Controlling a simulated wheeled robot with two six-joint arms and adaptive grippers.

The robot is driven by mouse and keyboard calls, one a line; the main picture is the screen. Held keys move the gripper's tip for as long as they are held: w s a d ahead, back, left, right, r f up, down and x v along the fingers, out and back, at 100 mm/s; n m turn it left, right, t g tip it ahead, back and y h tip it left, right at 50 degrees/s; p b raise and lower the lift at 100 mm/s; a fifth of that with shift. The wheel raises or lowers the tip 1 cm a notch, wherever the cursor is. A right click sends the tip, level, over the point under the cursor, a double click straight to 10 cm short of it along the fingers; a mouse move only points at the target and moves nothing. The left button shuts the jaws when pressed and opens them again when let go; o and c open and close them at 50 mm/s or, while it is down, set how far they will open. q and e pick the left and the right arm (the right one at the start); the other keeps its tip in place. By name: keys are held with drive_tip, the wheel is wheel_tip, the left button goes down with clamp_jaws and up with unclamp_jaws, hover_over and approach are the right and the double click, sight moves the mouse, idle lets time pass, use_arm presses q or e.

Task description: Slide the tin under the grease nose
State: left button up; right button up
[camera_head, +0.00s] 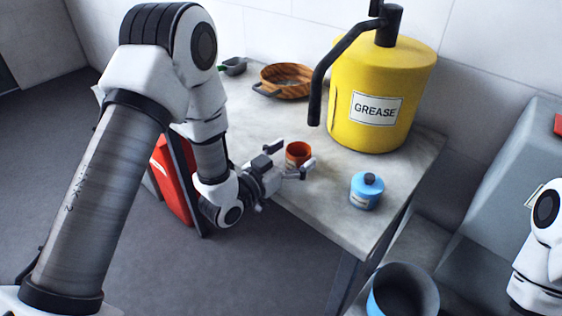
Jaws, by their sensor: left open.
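The small orange tin (298,150) stands upright on the table with its open top facing up. The large yellow can labelled GREASE (360,130) stands behind it to the right. The can's black grease nose (317,100) curves out to the left and hangs down, its tip above the table, behind the tin in the picture. My left gripper (291,161) is open at the table's front edge, its fingers spread to either side of the tin. I cannot tell whether they touch it. The tin's lower part is partly hidden by the gripper. My right gripper is out of view.
A blue lidded jar (366,192) stands right of the tin on the grey table (330,218). A wooden pan (286,80) and a small dark scoop (233,66) lie at the back left. A blue bucket (378,300) is below the table's right side. A red panel (172,185) leans at left.

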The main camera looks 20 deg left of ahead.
use_arm(q)
drive_tip(key=shift+x, duration=0.85)
drive_tip(key=c, duration=1.4)
drive_tip(key=shift+c, duration=0.3)
drive_tip(key=shift+f, duration=0.1)
